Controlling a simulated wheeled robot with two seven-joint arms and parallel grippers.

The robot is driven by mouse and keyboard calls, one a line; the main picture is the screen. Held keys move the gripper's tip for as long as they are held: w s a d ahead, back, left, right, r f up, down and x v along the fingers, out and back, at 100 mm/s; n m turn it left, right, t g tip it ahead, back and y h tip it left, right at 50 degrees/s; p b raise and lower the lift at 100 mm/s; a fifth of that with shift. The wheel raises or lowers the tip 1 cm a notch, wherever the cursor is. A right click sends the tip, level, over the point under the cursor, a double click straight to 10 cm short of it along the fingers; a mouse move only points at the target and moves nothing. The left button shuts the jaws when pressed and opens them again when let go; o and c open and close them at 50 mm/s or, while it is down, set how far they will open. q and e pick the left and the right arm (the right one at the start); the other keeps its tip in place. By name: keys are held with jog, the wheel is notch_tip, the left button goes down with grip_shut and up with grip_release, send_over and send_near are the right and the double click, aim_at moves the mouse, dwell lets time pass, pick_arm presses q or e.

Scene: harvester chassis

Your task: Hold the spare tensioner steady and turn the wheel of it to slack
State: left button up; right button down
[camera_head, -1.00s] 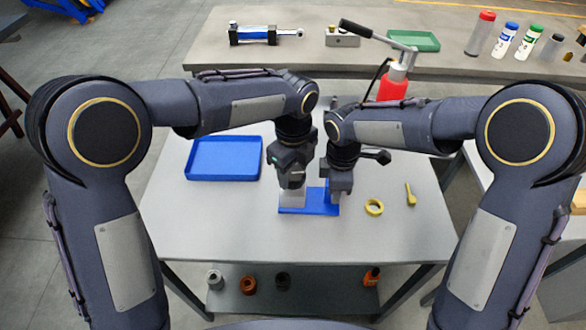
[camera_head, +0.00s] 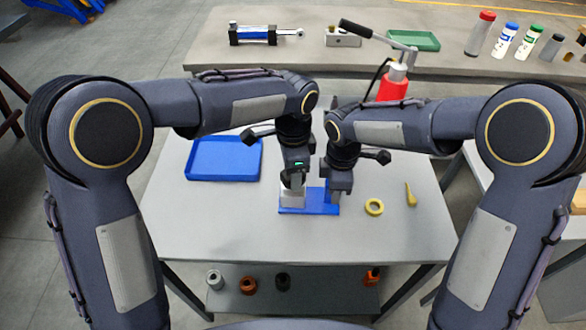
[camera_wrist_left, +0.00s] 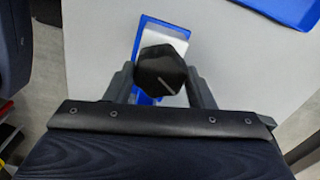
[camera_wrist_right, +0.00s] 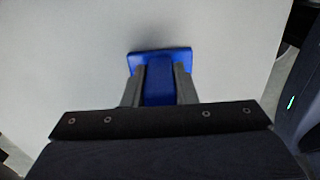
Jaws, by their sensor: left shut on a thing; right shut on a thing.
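The spare tensioner is a blue base (camera_head: 308,211) with a light grey block (camera_head: 291,196) at its left end, on the grey table. Its black wheel (camera_wrist_left: 160,72) has a pale pointer line and sits on top of the block. My left gripper (camera_head: 293,183) is shut on the wheel from above; the left wrist view shows a finger on each side of it. My right gripper (camera_head: 334,192) is shut on the blue upright part of the tensioner (camera_wrist_right: 160,82) at the base's right end. The fingers hide part of both.
An empty blue tray (camera_head: 224,159) lies at the table's back left. A yellow ring (camera_head: 374,207) and a small yellow piece (camera_head: 410,195) lie to the right. The table front is clear. A red jack (camera_head: 393,84) stands behind.

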pick_arm(q)
jog(key=n, duration=0.6)
jog(key=shift+r, duration=0.1)
dwell(0.6)
jog(key=o, duration=1)
notch_tip(320, 180, up, 12)
jog(key=shift+f, duration=0.1)
pick_arm(e)
jog(key=c, duration=1.1)
grip_release()
